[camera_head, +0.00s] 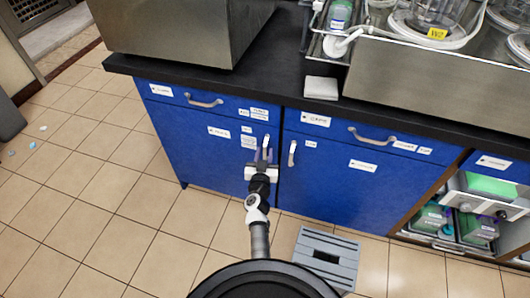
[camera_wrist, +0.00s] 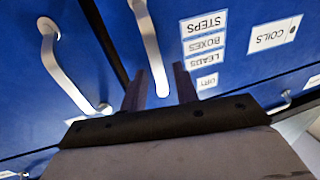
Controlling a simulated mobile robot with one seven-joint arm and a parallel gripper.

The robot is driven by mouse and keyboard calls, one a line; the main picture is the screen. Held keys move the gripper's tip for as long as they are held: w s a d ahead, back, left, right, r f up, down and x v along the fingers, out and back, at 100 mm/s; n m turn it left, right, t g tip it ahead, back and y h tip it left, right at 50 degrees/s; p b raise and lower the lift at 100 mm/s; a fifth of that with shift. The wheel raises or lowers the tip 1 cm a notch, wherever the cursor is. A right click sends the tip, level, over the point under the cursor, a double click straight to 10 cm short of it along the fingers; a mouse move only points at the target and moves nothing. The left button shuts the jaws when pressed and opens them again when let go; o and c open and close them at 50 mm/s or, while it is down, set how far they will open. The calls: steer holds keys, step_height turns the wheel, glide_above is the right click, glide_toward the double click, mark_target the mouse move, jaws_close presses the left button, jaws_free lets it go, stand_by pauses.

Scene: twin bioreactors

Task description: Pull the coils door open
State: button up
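The coils door (camera_head: 200,155) is the blue left cabinet door and is shut. In the wrist view its COILS label (camera_wrist: 275,34) appears upside down, beside a stack of smaller labels. Its pale vertical handle (camera_head: 266,141) also shows in the wrist view (camera_wrist: 148,42). My gripper (camera_head: 263,155) is in front of this door at the handle. In the wrist view my gripper (camera_wrist: 160,88) has its two dark fingers apart, one on each side of one end of the handle. I see gaps between the fingers and the handle; contact cannot be told.
The neighbouring blue door (camera_head: 345,180) has its own handle (camera_head: 292,153) close beside. Drawers with handles (camera_head: 204,101) run above, under a black worktop (camera_head: 270,85). A grey step stool (camera_head: 327,258) stands on the floor at right. Tiled floor (camera_head: 90,210) at left is mostly clear.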

steer(key=shift+c, duration=0.3)
jaws_close()
steer(key=shift+s, duration=0.1)
